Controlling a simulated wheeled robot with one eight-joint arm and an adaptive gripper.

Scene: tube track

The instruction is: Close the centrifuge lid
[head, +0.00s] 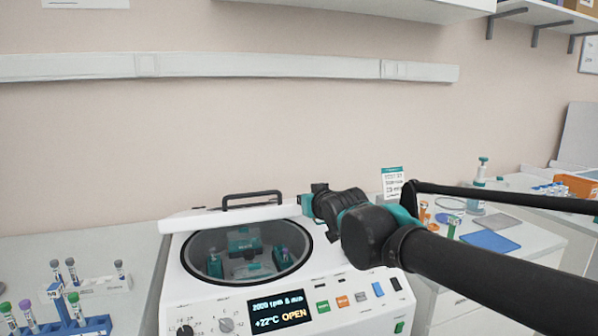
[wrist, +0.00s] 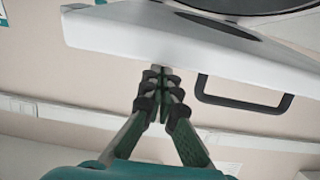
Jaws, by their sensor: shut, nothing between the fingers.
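The white centrifuge (head: 240,318) stands on the bench with its round bowl uncovered, showing a rotor with teal holders (head: 243,240). Its display (head: 279,312) reads OPEN. The lid (head: 190,222) is raised at the back of the bowl and seen nearly edge-on, with a black handle (head: 252,196) above it. In the wrist view the lid (wrist: 110,32) is a tilted white slab with the handle (wrist: 240,103) below. My gripper (head: 306,204) is shut and empty at the lid's right end. Its fingertips (wrist: 160,72) overlap the lid's edge in the wrist view; I cannot tell whether they touch.
A blue tube rack (head: 75,328) and other tubes stand on the bench at left. A small sign (head: 392,183), bottles and a blue tray (head: 489,241) are on the right bench. A wall cabinet (head: 400,8) hangs above. The wall behind the lid carries a white trunking (head: 250,67).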

